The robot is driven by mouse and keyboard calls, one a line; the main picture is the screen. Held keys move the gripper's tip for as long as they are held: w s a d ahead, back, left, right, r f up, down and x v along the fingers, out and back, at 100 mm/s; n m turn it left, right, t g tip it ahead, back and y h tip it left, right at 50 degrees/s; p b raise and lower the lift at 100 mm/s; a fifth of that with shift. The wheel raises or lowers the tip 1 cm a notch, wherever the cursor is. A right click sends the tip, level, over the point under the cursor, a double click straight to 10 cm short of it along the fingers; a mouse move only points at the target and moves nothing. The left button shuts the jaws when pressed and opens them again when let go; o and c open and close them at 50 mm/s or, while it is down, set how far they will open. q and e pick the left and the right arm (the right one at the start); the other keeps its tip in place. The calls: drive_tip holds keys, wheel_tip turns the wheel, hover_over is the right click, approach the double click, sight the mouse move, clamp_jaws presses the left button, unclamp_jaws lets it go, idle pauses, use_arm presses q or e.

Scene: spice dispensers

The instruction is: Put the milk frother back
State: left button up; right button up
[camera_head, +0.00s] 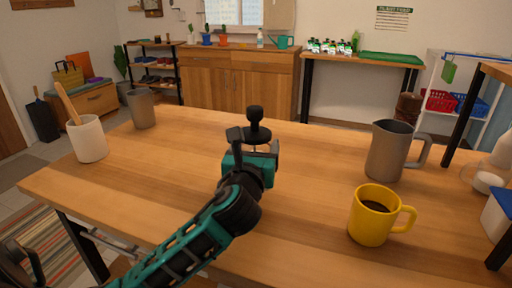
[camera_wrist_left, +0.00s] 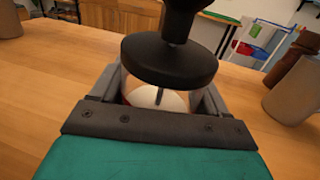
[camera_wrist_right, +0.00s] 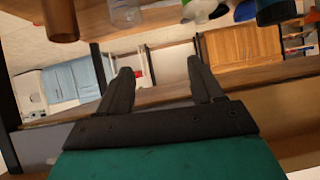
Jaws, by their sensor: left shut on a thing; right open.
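My left gripper (camera_head: 250,160) reaches over the middle of the wooden table. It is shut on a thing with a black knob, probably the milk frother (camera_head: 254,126). In the left wrist view the frother (camera_wrist_left: 170,62) shows a wide black disc above a pale part between the fingers of the left gripper (camera_wrist_left: 160,100). Its lower end is hidden, so I cannot tell whether it touches the table. My right gripper (camera_wrist_right: 162,85) shows in the right wrist view, its fingers apart and empty. It is not clearly in the head view.
On the wooden table (camera_head: 300,205) stand a yellow mug (camera_head: 365,224) with dark liquid and a grey pitcher (camera_head: 384,158) at right. A white pot (camera_head: 89,141) with a wooden utensil and a grey cup (camera_head: 142,109) stand at left. The table's middle is mostly clear.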

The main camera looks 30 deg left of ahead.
use_arm(q)
drive_tip(key=o, duration=1.3)
drive_tip(key=shift+c, duration=0.2)
use_arm(e)
drive_tip(key=shift+f, duration=0.1)
use_arm(q)
drive_tip(key=shift+r, duration=0.15)
drive_tip(key=p+v, duration=0.1)
drive_tip(key=v, duration=1.1)
drive_tip(key=shift+p, duration=0.4)
use_arm(e)
drive_tip(key=shift+s+d+r, duration=0.2)
drive_tip(key=shift+d+r, duration=0.15)
drive_tip(key=shift+r, duration=0.1)
